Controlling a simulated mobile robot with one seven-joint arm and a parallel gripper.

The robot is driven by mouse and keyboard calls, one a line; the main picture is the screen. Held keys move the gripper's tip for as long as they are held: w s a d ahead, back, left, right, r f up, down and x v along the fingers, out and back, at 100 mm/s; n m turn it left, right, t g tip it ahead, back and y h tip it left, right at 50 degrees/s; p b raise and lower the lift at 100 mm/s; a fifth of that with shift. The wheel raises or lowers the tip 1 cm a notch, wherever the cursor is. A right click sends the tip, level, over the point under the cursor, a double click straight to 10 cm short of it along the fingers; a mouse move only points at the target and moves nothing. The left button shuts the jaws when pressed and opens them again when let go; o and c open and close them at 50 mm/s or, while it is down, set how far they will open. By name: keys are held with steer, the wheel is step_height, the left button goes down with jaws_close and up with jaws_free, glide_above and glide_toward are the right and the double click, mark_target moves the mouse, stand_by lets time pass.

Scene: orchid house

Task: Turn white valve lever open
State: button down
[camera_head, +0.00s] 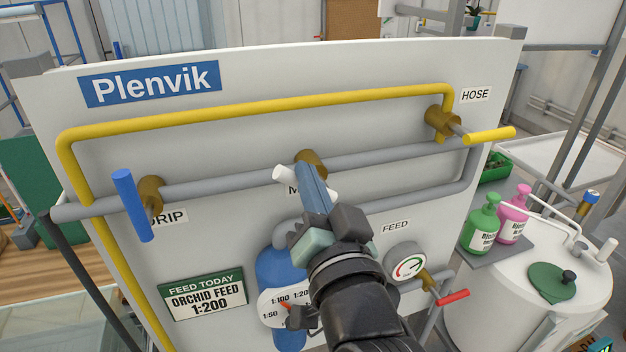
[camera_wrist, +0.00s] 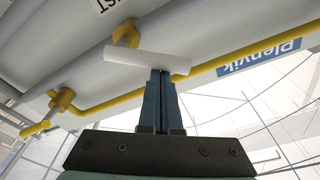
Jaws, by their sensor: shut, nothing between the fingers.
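The white lever (camera_head: 284,173) sits on a brass valve (camera_head: 312,158) in the middle of the grey pipe on the panel. It slants from upper left to lower right in the head view, partly hidden behind my fingers. In the wrist view the white lever (camera_wrist: 135,58) lies across the picture below its brass valve (camera_wrist: 126,34). My gripper (camera_head: 306,172) is shut and empty, with its fingertips at the lever. In the wrist view my gripper (camera_wrist: 160,73) has its tips against or just short of the lever's right half; I cannot tell if they touch.
A blue lever (camera_head: 132,205) at DRIP stands nearly upright, left. A yellow lever (camera_head: 490,135) at HOSE lies sideways, upper right. A yellow pipe (camera_head: 250,108) runs above. A blue tank (camera_head: 280,268), gauge (camera_head: 407,262) and red lever (camera_head: 453,297) sit low on the panel near my arm.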

steer(key=shift+a+f+n+b, duration=0.15)
steer(key=shift+f+n+b, duration=0.1)
steer(key=shift+n+b, duration=0.25)
steer(key=n+b, duration=0.1)
steer(key=b, duration=0.1)
steer(key=a+f+n+b, duration=0.1)
steer(key=n+b, duration=0.1)
steer(key=f+n+y+b, duration=0.1)
steer(key=b, duration=0.1)
steer(key=shift+s+a+n, duration=0.25)
steer(key=shift+n, duration=0.15)
steer(key=shift+f+b, duration=0.1)
steer(key=shift+b, duration=0.3)
